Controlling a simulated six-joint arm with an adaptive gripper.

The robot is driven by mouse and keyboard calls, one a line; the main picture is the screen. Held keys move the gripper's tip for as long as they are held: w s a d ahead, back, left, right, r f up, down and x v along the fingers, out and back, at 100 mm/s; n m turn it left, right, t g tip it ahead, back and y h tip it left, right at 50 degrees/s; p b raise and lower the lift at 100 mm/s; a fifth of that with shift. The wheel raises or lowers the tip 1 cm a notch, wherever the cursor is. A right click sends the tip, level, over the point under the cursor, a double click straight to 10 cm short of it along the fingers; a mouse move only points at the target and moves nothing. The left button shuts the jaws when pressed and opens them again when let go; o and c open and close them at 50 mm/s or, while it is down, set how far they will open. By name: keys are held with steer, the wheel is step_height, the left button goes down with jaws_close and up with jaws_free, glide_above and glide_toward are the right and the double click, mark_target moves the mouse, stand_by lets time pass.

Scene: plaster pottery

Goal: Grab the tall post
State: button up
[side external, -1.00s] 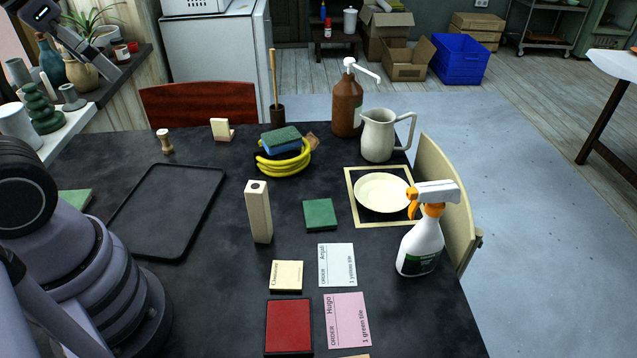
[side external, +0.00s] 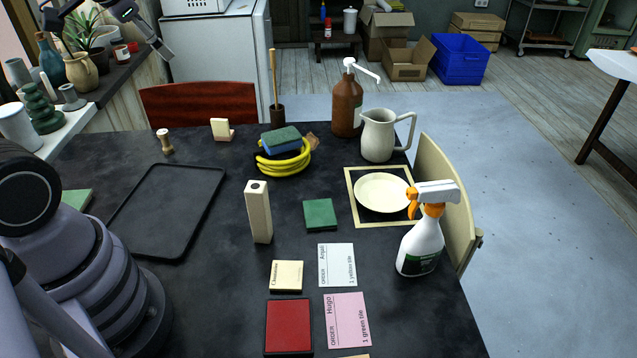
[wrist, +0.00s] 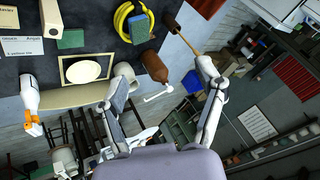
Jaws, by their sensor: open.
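The tall post (side external: 258,212) is a cream, square-sided block with a hole in its top, standing upright on the dark table left of the green tile. In the wrist view the post (wrist: 51,18) shows at the upper left, cut by the top edge. My gripper (wrist: 160,95) is open and empty in the wrist view, its two fingers spread well apart, with the post away to the upper left. In the side view only part of my arm's end shows at the top left, far from the post.
A green tile (side external: 320,215), yellow rings (side external: 284,163) with a sponge (side external: 281,139) on top, and a black tray (side external: 168,210) surround the post. A spray bottle (side external: 421,245), white jug (side external: 378,135) and brown pump bottle (side external: 347,105) stand to the right. Order cards lie in front.

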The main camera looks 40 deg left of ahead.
steer(key=w+a+f+m, duration=0.3)
steer(key=w+a+f, duration=0.2)
steer(key=w+f, duration=0.15)
steer(key=m+t+h, duration=0.3)
steer(key=m+h, duration=0.3)
steer(key=h, duration=1.2)
glide_toward(247, 189)
steer(key=x, duration=1.1)
steer(key=shift+w+f, duration=0.45)
steer(key=shift+w, duration=0.1)
steer(key=shift+a, duration=0.1)
